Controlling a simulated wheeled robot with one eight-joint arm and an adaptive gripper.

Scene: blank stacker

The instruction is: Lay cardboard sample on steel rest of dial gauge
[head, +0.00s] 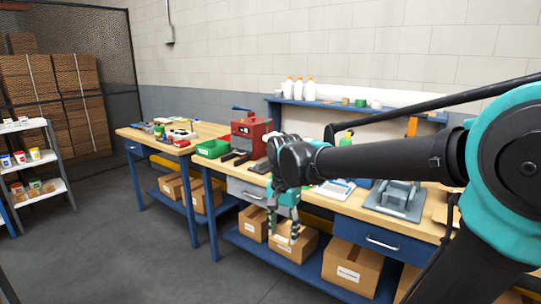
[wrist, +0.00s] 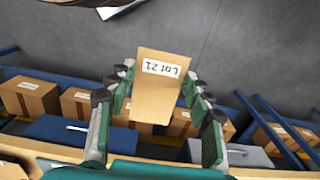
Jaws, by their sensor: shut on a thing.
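In the head view my gripper (head: 284,230) points down in front of the workbench, below the bench top level. There the sample cannot be told apart from the brown boxes behind. I cannot make out the dial gauge or its steel rest for certain in either view.
The long wooden-topped workbench (head: 445,230) carries a red machine (head: 248,138), a green bin (head: 212,149) and a grey device (head: 398,199). Cardboard boxes (head: 352,268) stand on its lower shelf. The grey floor (head: 150,250) in front is clear. A shelf rack (head: 35,165) stands at left.

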